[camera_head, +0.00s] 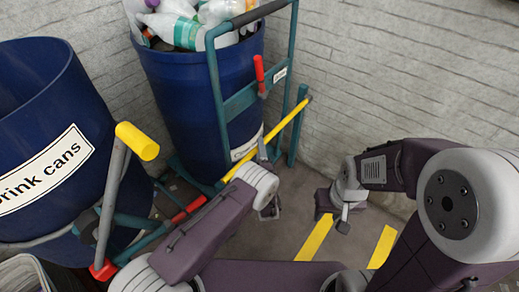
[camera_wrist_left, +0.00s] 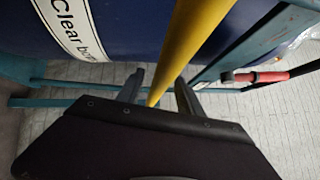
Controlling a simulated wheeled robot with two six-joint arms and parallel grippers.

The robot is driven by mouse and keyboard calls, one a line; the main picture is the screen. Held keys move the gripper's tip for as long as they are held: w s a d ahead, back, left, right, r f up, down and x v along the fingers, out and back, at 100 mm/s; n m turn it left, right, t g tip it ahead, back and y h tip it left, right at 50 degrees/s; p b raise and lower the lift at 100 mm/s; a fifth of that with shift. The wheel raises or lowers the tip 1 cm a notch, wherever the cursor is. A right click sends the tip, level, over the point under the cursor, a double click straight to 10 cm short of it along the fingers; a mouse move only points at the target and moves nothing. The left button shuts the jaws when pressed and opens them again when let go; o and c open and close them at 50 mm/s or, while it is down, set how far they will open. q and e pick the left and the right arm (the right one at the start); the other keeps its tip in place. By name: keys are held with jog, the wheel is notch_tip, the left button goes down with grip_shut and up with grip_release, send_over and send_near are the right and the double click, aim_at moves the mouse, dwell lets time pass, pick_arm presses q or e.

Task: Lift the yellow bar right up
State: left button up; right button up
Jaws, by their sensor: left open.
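The yellow bar (camera_head: 289,119) slants across the front of the blue bin labelled "Clear bott…", with its upper end to the right. My left gripper (camera_head: 263,150) is at the bar, and the arm hides part of it. In the left wrist view the yellow bar (camera_wrist_left: 193,42) runs between the two spread fingers of my left gripper (camera_wrist_left: 160,93). I cannot tell whether either finger touches it. My right gripper (camera_head: 342,222) hangs low at the right, away from the bar, and its jaw opening is unclear.
The blue bin (camera_head: 185,95) is full of bottles and stands in a teal frame (camera_head: 217,100) with a red handle (camera_head: 260,75). A "Drink cans" bin (camera_head: 35,110) and a yellow-ended grey lever (camera_head: 138,141) are at left. Yellow floor stripes (camera_head: 314,238) mark open floor at right.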

pick_arm(q)
jog(key=shift+w, duration=0.3)
grip_shut()
dwell(1.2)
